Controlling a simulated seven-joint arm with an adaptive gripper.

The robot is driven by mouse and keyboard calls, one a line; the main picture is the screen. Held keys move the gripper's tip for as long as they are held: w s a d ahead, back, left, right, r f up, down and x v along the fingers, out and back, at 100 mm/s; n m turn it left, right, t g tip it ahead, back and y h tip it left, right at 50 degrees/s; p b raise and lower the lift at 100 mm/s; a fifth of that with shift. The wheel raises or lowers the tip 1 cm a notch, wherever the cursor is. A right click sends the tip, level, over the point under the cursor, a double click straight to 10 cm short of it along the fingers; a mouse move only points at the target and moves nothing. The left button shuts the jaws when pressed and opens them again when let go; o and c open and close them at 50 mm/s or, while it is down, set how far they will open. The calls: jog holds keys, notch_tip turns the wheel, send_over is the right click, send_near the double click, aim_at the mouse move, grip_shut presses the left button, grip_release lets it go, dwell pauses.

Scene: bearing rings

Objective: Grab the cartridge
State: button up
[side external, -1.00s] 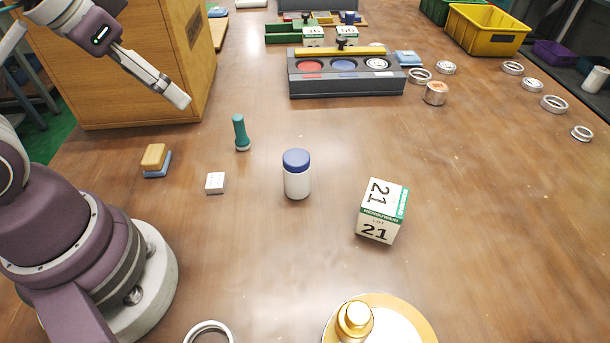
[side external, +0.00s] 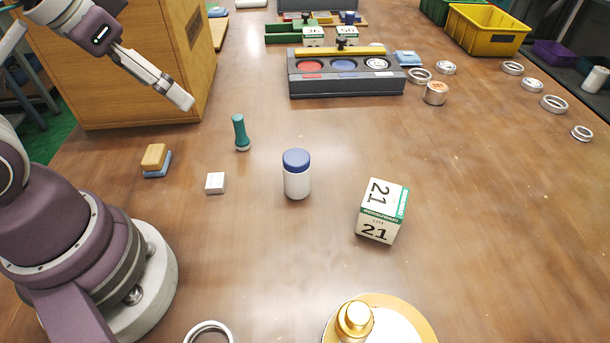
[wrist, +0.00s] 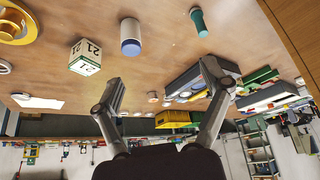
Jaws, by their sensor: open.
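A white cylinder with a blue cap (side external: 297,175), which looks like the cartridge, stands upright mid-table. It also shows in the wrist view (wrist: 131,36), upside down and beyond the fingertips. My gripper (side external: 184,99) is raised at the upper left, in front of the wooden cabinet and well apart from the cylinder. In the wrist view my gripper (wrist: 162,82) has its two fingers spread wide with nothing between them.
A white and green box marked 21 (side external: 381,211) stands right of the cylinder. A teal tool (side external: 240,133) and a small white block (side external: 215,183) are to its left. A dark three-well holder (side external: 345,84) lies behind. The wooden cabinet (side external: 135,70) is close to my gripper.

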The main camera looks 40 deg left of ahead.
jog(key=n+g, duration=0.6)
jog(key=n, duration=1.6)
send_over(296, 157)
jog(key=a, duration=0.1)
notch_tip(296, 157, down, 9)
jog(key=shift+w+r, duration=0.1)
jog(key=shift+w, duration=0.05)
jog(key=f, duration=0.6)
jog(key=d+f, duration=0.1)
jog(key=f, duration=0.2)
jog(key=shift+f, duration=0.35)
jog(key=shift+c, duration=0.4)
jog(key=c, duration=1.2)
